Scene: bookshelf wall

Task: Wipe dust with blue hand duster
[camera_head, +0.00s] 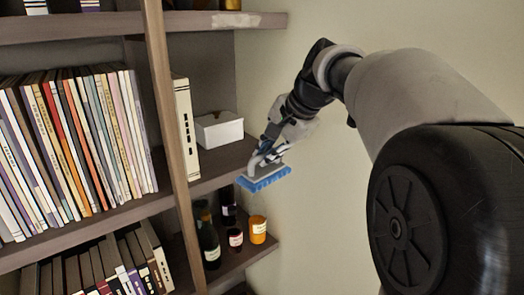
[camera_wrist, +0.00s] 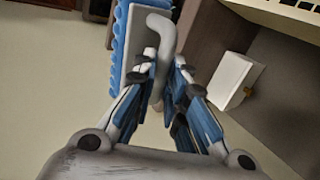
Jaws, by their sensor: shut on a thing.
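The hand duster (camera_head: 265,181) has blue bristles and a grey back and handle. My gripper (camera_head: 270,158) is shut on its handle and holds it at the right end of the middle shelf (camera_head: 222,160), bristles facing down. I cannot tell whether the bristles touch the shelf. In the wrist view the fingers (camera_wrist: 164,72) close around the grey handle, with the blue-edged head (camera_wrist: 121,45) beyond. A pale, dust-like patch (camera_head: 236,20) lies on the right part of the upper shelf (camera_head: 200,22).
A white box (camera_head: 219,130) stands behind the duster, also seen in the wrist view (camera_wrist: 233,80). A wooden upright (camera_head: 166,100) parts it from a row of books (camera_head: 75,140). Bottles and jars (camera_head: 209,240) stand on the shelf below. The wall side at right is clear.

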